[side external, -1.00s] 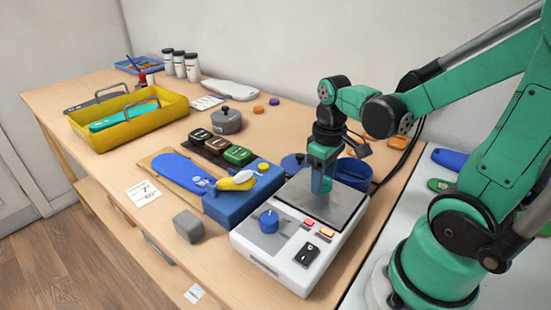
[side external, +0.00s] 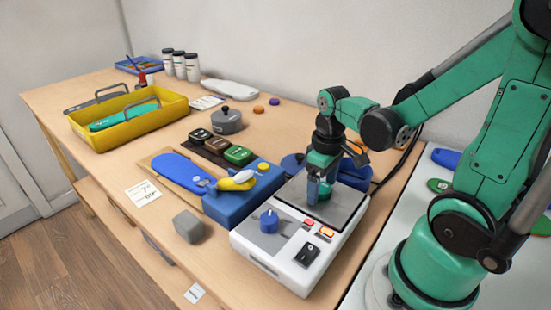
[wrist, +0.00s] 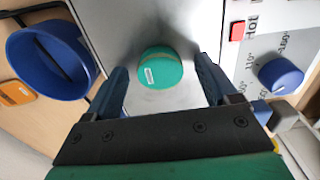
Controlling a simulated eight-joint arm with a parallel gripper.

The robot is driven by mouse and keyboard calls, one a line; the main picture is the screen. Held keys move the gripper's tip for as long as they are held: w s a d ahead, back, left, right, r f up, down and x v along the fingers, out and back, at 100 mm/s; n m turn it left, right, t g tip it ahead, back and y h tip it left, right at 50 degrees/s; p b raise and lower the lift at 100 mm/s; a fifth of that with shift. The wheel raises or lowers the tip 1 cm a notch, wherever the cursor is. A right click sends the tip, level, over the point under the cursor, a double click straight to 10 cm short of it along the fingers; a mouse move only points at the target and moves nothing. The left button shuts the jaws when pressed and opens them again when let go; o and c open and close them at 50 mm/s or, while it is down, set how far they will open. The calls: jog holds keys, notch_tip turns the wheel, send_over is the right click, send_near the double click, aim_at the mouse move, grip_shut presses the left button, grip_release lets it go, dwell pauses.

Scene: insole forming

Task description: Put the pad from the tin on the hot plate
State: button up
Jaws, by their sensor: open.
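The green round pad (wrist: 160,82) lies flat on the metal top of the hot plate (side external: 346,207), which also shows in the wrist view (wrist: 135,22). A small white label is on the pad's near side. My gripper (side external: 318,198) is low over the plate. In the wrist view my gripper's fingers (wrist: 160,88) stand open on either side of the pad, with a gap on each side. The side external view does not clearly show the pad behind the fingers. A round blue container (wrist: 50,62), probably the tin, stands open beside the hot plate; no pad shows in it.
The hot plate's blue knob (wrist: 280,75) and red button (wrist: 237,31) are close to the right finger. A blue block (side external: 243,203) with a yellow-handled tool stands left of it. A grey block (side external: 188,226) and yellow tray (side external: 150,122) lie farther left.

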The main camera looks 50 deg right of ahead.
aim_at(321, 188)
jog(key=shift+r, duration=0.1)
notch_tip(321, 188, up, 12)
jog(key=w+a+f+t, duration=0.4)
jog(key=a+t, duration=0.3)
jog(key=a, duration=0.1)
dwell(0.3)
